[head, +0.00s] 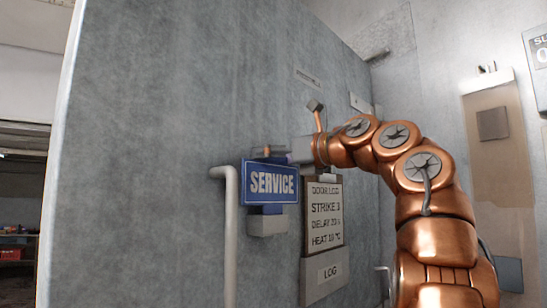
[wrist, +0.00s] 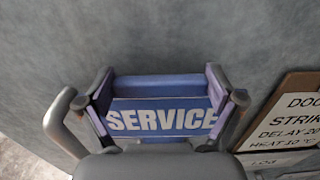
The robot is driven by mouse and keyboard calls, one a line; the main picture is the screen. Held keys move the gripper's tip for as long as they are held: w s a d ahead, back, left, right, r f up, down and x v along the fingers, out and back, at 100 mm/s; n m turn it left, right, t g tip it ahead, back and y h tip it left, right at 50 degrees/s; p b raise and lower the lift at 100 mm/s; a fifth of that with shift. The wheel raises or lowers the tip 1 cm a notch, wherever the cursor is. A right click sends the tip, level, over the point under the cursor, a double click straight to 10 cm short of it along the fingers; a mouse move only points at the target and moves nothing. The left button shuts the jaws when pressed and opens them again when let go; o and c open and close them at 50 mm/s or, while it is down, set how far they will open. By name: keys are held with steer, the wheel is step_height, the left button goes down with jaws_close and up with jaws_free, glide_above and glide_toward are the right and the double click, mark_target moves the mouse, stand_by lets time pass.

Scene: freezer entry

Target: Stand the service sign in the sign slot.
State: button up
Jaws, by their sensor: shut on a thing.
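The service sign (head: 270,184) is a blue plate with white letters, upright in front of the grey door panel. My gripper (head: 278,156) is behind its upper edge, partly hidden by it. In the wrist view, my gripper (wrist: 160,85) has one finger at each side of the sign (wrist: 160,119) and is shut on it. A small grey holder (head: 267,226) on the panel, likely the sign slot, is directly below the sign. A dark blue piece shows between sign and holder. I cannot tell whether the sign's foot is inside the slot, which is hidden in the wrist view.
A grey door handle (head: 229,235) stands close left of the sign and also shows in the wrist view (wrist: 64,120). A door log board (head: 324,212) is close on the right, above a grey log box (head: 324,274). The panel (head: 150,150) is bare further left.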

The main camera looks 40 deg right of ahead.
steer(key=shift+f+b, duration=0.8)
steer(key=shift+f, duration=0.05)
stand_by(0.7)
stand_by(0.4)
steer(key=o, duration=0.7)
steer(key=shift+s, duration=0.15)
steer(key=v, duration=1.1)
steer(key=shift+s+d, duration=0.2)
steer(key=shift+s, duration=0.2)
